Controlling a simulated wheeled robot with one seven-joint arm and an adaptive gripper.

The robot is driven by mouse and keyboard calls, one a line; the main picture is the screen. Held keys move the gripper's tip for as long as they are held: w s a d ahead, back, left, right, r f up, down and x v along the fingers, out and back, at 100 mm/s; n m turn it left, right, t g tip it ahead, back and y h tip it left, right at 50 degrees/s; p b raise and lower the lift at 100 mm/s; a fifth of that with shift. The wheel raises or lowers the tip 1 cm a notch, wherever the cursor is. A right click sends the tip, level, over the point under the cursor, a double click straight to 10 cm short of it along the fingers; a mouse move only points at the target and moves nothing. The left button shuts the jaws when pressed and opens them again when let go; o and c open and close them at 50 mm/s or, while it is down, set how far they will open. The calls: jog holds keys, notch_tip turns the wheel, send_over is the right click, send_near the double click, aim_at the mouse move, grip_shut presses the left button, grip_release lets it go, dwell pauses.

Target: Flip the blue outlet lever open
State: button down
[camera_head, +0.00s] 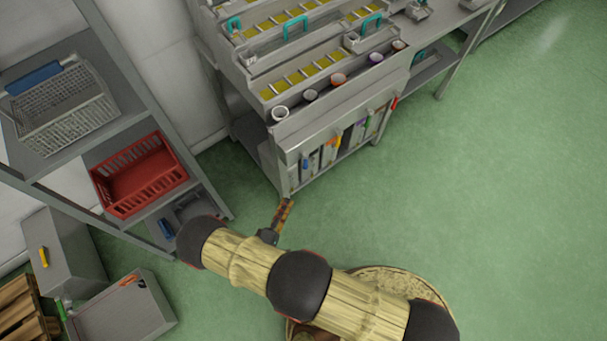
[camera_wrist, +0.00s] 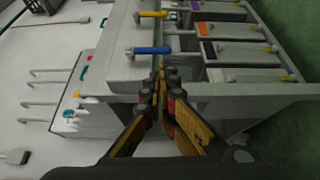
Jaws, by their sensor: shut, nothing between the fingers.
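The blue outlet lever (camera_wrist: 150,50) sticks out from the pale front of the metal unit in the wrist view. In the head view the blue lever (camera_head: 305,164) is small, at the left end of the unit's front. My gripper (camera_wrist: 161,72) is shut and empty, its fingertips close by the blue lever's free end. I cannot tell whether they touch it. In the head view my gripper (camera_head: 287,203) is low beside the unit's near left corner. A yellow-orange lever (camera_wrist: 152,14) is the neighbour of the blue one.
The metal unit (camera_head: 290,128) carries several cups along its top edge. Bins with coloured labels (camera_wrist: 235,52) sit beside the levers in the wrist view. A shelf holds a red crate (camera_head: 139,176) and a wire basket (camera_head: 64,112) at left. Green floor (camera_head: 480,200) at right is clear.

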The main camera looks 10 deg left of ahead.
aim_at(305, 167)
dwell(0.3)
jog(key=w+d+b, duration=0.1)
jog(key=w, duration=0.3)
jog(key=w+d+b, duration=0.1)
jog(key=w, duration=0.4)
jog(key=w+d+b, duration=0.1)
jog(key=w, duration=0.3)
jog(key=shift+w+b, duration=0.35)
jog(key=shift+w, duration=0.05)
